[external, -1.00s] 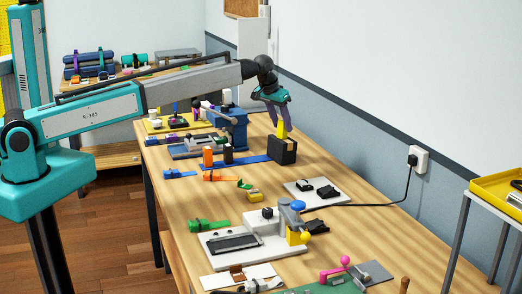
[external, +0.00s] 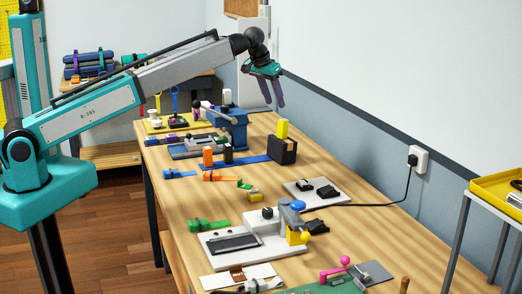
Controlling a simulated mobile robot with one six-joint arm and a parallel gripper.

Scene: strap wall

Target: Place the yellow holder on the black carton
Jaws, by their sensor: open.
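The yellow holder (external: 283,129) stands upright on top of the black carton (external: 283,150), which sits on the wooden table near the wall. My gripper (external: 275,103) is open and empty, with its purple fingers pointing down. It is raised above and apart from the yellow holder, slightly to its left in the picture. The holder's lower end, at the carton's top, is too small to see in detail.
A blue strap (external: 245,160) runs left from the carton. Orange and dark blocks (external: 208,157) and a blue vise (external: 230,128) stand to the left. A white-based device (external: 250,240) with a blue knob is nearer the camera. The wall (external: 350,150) is close behind the carton.

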